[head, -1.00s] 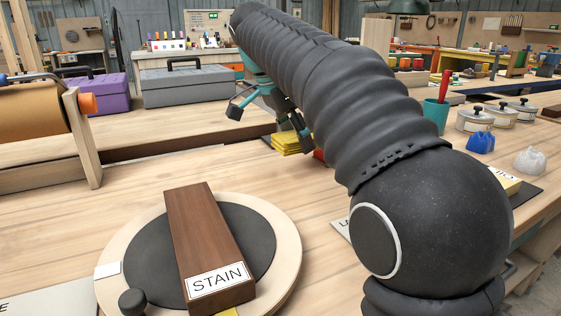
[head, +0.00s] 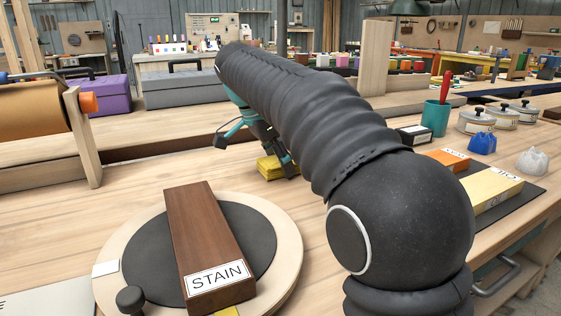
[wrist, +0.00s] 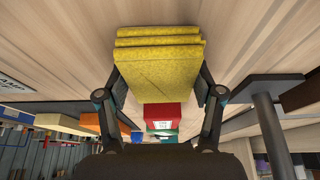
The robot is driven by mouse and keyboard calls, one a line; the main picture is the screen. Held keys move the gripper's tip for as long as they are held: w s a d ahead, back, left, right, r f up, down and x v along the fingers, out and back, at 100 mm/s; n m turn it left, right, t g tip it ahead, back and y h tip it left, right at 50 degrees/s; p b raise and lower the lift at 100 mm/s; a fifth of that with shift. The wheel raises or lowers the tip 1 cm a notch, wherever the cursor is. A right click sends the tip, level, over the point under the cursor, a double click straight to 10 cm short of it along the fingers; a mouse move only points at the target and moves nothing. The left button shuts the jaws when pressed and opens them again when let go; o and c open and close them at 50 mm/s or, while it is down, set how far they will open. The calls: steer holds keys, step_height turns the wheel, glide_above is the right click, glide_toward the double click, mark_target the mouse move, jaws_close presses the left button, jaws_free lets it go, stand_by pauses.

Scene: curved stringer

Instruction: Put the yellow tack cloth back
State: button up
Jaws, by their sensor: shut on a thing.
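The yellow tack cloth (head: 272,167) is a folded stack of several layers. In the head view it is at the middle of the bench, behind the turntable. In the wrist view the cloth (wrist: 158,70) sits between the two fingers, its folded edges at the top of the picture. My gripper (wrist: 160,90) is shut on it, one finger on each side. In the head view my gripper (head: 270,150) is partly hidden by my arm. I cannot tell whether the cloth touches the bench.
A brown block marked STAIN (head: 208,245) lies on the round turntable (head: 285,240). Orange (head: 447,158) and yellow (head: 492,187) blocks lie at the right on a dark mat (head: 525,190). A teal cup (head: 435,118) stands behind them. The bench left of the cloth is clear.

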steer(key=shift+f, duration=0.15)
steer(key=o, duration=1.1)
steer(key=p+v, duration=0.3)
steer(key=v, duration=0.9)
steer(key=shift+r, duration=0.2)
